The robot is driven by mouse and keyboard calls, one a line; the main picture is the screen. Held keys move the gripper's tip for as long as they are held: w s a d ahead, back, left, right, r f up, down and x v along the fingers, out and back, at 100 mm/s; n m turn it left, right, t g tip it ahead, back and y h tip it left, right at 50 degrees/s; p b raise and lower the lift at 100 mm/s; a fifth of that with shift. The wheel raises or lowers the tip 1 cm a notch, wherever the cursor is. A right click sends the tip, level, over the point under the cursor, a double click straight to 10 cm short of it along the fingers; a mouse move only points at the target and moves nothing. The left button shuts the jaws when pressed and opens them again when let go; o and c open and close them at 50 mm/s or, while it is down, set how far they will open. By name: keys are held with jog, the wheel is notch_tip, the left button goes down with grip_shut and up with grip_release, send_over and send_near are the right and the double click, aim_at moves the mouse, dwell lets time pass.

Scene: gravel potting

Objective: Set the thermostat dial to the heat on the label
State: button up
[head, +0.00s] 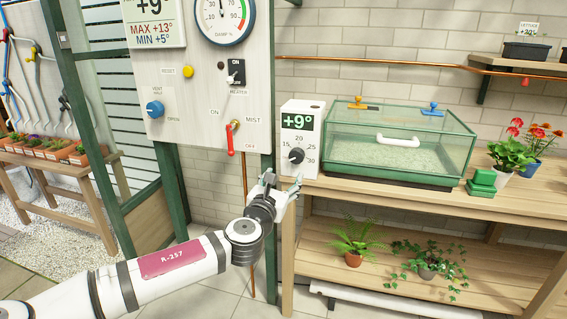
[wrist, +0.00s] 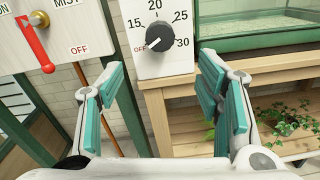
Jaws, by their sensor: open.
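The thermostat (head: 302,165) is a white box at the left end of the bench, with a +9° display. Its black dial (head: 296,156) has the marks 15, 20, 25 and 30 around it. In the wrist view the dial (wrist: 159,37) shows a pale mark that seems to point lower left, below 15. My gripper (head: 285,190) is just below and in front of the dial. In the wrist view my gripper (wrist: 160,66) is open and empty, its fingers either side of the dial's line, apart from it.
A glass propagator (head: 400,145) with a green frame stands right of the thermostat. A control panel (head: 200,90) at left carries a red lever (head: 231,140), a blue knob (head: 154,109) and a heater switch (head: 236,75). Flowers (head: 512,155) stand at the bench's right.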

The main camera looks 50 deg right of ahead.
aim_at(295, 158)
jog(key=b+x, duration=0.6)
jog(key=x, duration=0.7)
jog(key=shift+w+d+b, duration=0.2)
jog(key=shift+d+b, duration=0.15)
jog(key=shift+c, duration=0.5)
jog(key=c, duration=1.1)
